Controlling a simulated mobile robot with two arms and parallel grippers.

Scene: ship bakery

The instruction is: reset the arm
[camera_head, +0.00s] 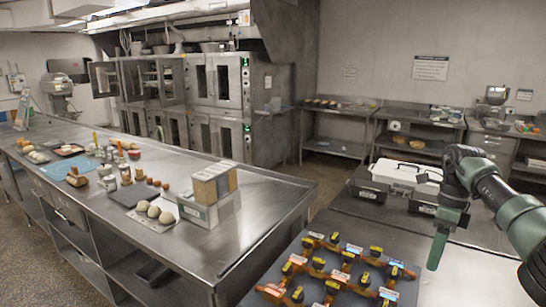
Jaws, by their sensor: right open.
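My right arm comes in from the right edge, dark with green parts. Its right gripper (446,238) points down above the grey counter at the lower right, beside the dark tray. It is open and I see nothing between its fingers. My left gripper does not show in the head view.
A dark tray (408,292) with several orange and black items lies left of my gripper. A white-lidded box (405,172) stands behind it. A long steel table (255,205) with dough balls (153,211) and a carton (214,185) is at left. Ovens (220,80) stand behind.

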